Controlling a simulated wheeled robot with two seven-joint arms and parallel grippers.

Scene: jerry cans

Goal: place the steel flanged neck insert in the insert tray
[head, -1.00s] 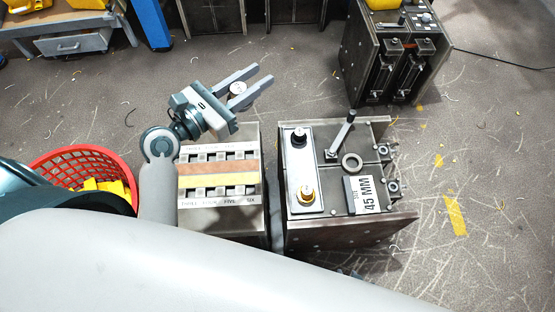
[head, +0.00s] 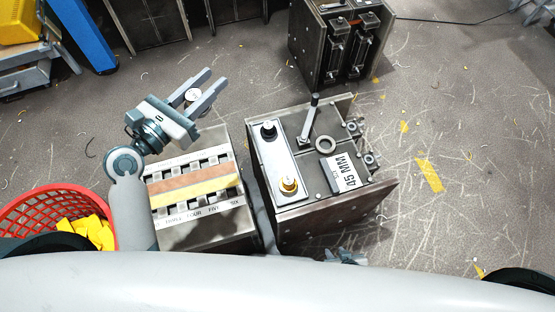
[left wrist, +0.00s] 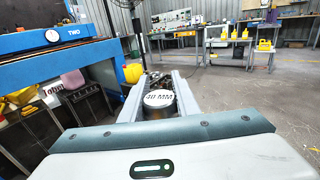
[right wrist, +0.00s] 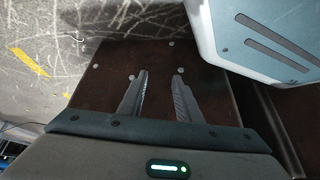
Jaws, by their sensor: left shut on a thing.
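My left gripper (head: 200,94) is shut on a small round piece (head: 193,96), above the far side of a box with a slotted top. In the left wrist view the piece (left wrist: 159,104) sits between the fingers, its pale round top marked with a size in MM; its lower part is largely hidden. A pale metal tray (head: 277,158) lies on the steel cabinet to the right. It holds a black-topped insert (head: 267,130) at its far end and a brass insert (head: 289,185) at its near end. My right gripper (right wrist: 160,76) is open and empty, facing a dark panel.
The steel cabinet top carries an upright lever (head: 309,118), a steel ring (head: 326,144) and a "45 MM" block (head: 339,174). The slotted box (head: 205,230) stands left of it, across a narrow gap. A red basket (head: 45,215) with yellow pieces is at left.

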